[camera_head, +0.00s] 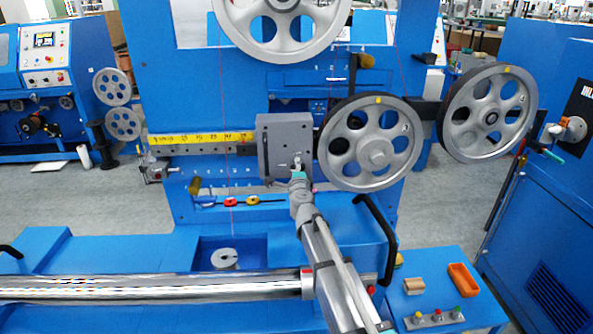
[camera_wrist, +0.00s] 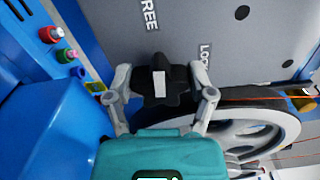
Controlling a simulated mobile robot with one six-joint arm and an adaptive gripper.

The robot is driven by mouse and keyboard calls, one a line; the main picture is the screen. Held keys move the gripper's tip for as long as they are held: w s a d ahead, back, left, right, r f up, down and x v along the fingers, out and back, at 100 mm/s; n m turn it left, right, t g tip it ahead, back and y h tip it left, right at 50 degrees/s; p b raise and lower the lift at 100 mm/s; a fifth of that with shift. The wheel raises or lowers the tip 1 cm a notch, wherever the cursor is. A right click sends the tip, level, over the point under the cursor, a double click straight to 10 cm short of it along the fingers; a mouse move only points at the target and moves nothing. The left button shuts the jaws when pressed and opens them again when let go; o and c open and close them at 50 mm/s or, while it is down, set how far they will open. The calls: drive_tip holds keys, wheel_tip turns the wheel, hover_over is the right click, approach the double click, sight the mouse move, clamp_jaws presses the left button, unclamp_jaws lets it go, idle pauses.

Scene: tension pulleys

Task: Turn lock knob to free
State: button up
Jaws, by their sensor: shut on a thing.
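The lock knob (camera_wrist: 177,90) is a black, star-shaped knob with a white bar mark on its face. It sits on a grey plate (camera_wrist: 225,30) lettered FREE above the knob and LOCK to its upper right in the wrist view. The white bar stands nearly upright in that view, roughly in line with the FREE lettering. My gripper (camera_wrist: 165,90) is shut on the knob, one finger at its left and one at its right. In the head view my gripper (camera_head: 298,174) reaches the lower part of the grey block (camera_head: 272,136); the knob is mostly hidden there.
A spoked pulley wheel (camera_head: 377,157) is close to the right of the block, with another (camera_head: 487,113) farther right. A yellow scale (camera_head: 200,139) runs left of the block. A black handle (camera_head: 377,228) and an orange tray (camera_head: 463,279) are at lower right.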

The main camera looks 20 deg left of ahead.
drive_tip(key=shift+n, duration=0.6)
drive_tip(key=o, duration=1.1)
drive_tip(key=v, duration=1.2)
